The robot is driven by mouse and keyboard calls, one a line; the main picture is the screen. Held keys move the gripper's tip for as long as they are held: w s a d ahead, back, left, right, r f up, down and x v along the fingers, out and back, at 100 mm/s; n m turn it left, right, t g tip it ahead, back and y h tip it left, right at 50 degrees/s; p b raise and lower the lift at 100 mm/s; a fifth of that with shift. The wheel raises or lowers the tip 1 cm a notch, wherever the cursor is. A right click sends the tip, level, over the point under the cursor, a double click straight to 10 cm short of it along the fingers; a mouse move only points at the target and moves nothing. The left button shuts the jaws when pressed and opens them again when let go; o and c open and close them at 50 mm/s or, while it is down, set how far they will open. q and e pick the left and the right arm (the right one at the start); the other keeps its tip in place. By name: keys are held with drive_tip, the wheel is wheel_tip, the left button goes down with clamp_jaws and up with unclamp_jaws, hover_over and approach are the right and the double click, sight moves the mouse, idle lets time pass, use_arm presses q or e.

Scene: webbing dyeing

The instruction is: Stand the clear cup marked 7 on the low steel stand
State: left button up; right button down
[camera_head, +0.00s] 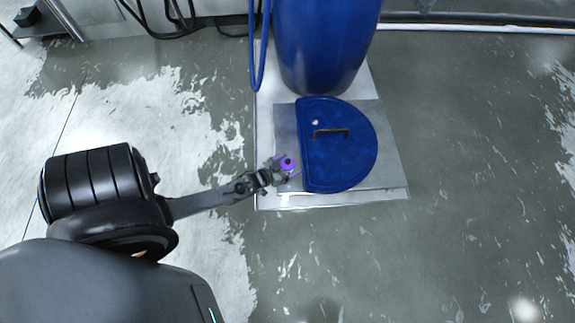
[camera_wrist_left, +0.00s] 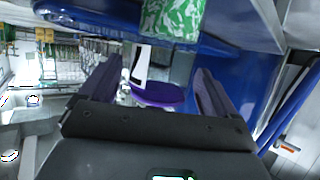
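My left gripper (camera_head: 284,165) is at the left edge of the blue half-round piece, over the low steel plate (camera_head: 262,120). A small cup with a round purple patch (camera_head: 288,163) shows at its fingertips. In the left wrist view the cup (camera_wrist_left: 158,93) sits between the two spread fingers. A white patch with a dark mark shows on it; I cannot read the mark as a 7. Whether the fingers touch its clear wall is unclear. My right gripper is in neither view.
The blue half-round piece (camera_head: 340,165) with a black handle lies over the steel plate. A tall blue barrel (camera_head: 325,45) stands behind it, with a blue hose (camera_head: 257,60) to its left. A green and white mottled piece (camera_wrist_left: 172,18) shows in the left wrist view. Floor at right is clear.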

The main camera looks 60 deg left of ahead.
use_arm(q)
drive_tip(key=shift+r, duration=0.25)
drive_tip(key=shift+s+d+r+p, duration=0.15)
drive_tip(key=shift+s+p, duration=0.1)
drive_tip(key=shift+p, duration=0.2)
drive_tip(key=p+v, duration=0.6)
drive_tip(key=v, duration=0.5)
drive_tip(key=w+d+r+m+g+h, duration=0.2)
drive_tip(key=w+d+r+g, duration=0.4)
drive_tip(key=d+r, duration=0.65)
drive_tip(key=s+d+r+m+g, duration=0.1)
drive_tip(key=s+d+r, duration=0.2)
drive_tip(key=r, duration=0.3)
drive_tip(key=s+d+r+m+g+h, duration=0.1)
drive_tip(key=s+d+r+g, duration=0.1)
drive_tip(key=d+r, duration=0.3)
wheel_tip(320, 180, up, 2)
drive_tip(key=shift+s+d+r+g, duration=0.1)
drive_tip(key=shift+s+d+g, duration=0.2)
drive_tip(key=shift+s, duration=0.5)
